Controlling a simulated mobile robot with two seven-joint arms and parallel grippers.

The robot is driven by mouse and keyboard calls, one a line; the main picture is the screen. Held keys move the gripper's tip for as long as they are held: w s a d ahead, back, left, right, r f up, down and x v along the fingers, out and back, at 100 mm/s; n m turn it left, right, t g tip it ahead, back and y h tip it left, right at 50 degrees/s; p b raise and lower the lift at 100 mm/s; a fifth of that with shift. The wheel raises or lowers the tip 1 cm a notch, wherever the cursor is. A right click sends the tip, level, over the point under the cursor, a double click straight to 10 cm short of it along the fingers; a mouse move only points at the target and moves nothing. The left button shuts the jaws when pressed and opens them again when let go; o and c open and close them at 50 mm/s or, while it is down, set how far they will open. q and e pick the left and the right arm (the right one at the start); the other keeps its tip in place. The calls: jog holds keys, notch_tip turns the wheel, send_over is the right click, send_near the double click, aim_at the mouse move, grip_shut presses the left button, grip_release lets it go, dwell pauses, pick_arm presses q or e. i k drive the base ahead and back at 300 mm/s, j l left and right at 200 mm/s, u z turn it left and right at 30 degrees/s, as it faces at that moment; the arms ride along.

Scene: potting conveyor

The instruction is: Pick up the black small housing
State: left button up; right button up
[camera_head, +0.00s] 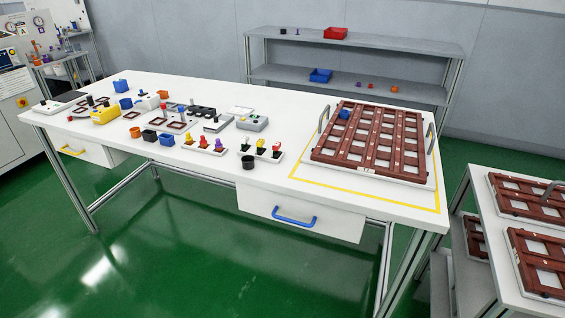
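A small black box-shaped housing (149,136) stands on the white table (215,172), left of the middle and near the front edge. It sits in a short row between a small orange housing (135,132) and a small blue housing (166,140). The housing looks upright and nothing covers it. Neither of my grippers shows in this view.
Close behind the row lie brown frames, a yellow box (105,115) and a long black block (201,111). Holders with coloured parts stand to its right, beside a round black cup (249,162). A handled tray (310,168) with a brown grid fills the right end.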

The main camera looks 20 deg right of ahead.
aim_at(248, 163)
jog(key=i+l+z, duration=0.1)
jog(key=z, duration=0.3)
jog(key=i+z, duration=0.15)
jog(key=z, duration=0.25)
jog(key=i+z, duration=0.15)
jog(key=z, duration=0.25)
